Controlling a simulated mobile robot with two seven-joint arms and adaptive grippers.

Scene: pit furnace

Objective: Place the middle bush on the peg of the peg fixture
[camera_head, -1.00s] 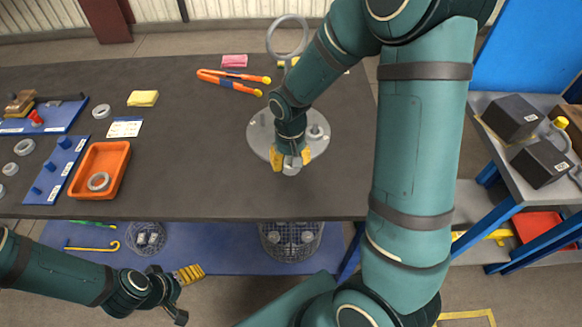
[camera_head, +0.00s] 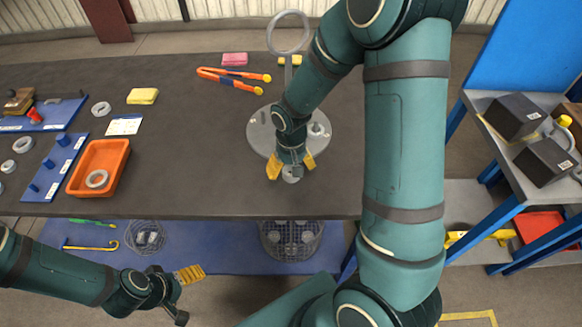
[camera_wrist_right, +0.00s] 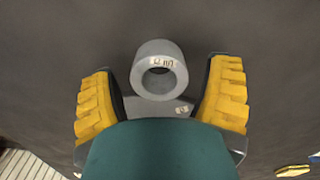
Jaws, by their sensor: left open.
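A grey ring-shaped bush (camera_wrist_right: 158,82) with a small label is between the spread yellow fingers of my right gripper (camera_wrist_right: 162,100) in the wrist view, with gaps on both sides. In the head view this bush (camera_head: 291,175) shows just below my right gripper (camera_head: 291,164), over the dark table near the front of a round grey plate. I cannot tell whether it is the middle bush. A blue plate with upright blue pegs (camera_head: 41,193) lies at the left, probably the peg fixture. My left gripper (camera_head: 190,274) is open and empty in front of the table.
An orange tray (camera_head: 123,158) with a grey ring inside stands beside the blue plate. Several other grey rings (camera_head: 23,145) lie at the left. The round grey plate (camera_head: 258,133) carries knobs. Orange tongs (camera_head: 228,82) lie behind. The table between tray and plate is clear.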

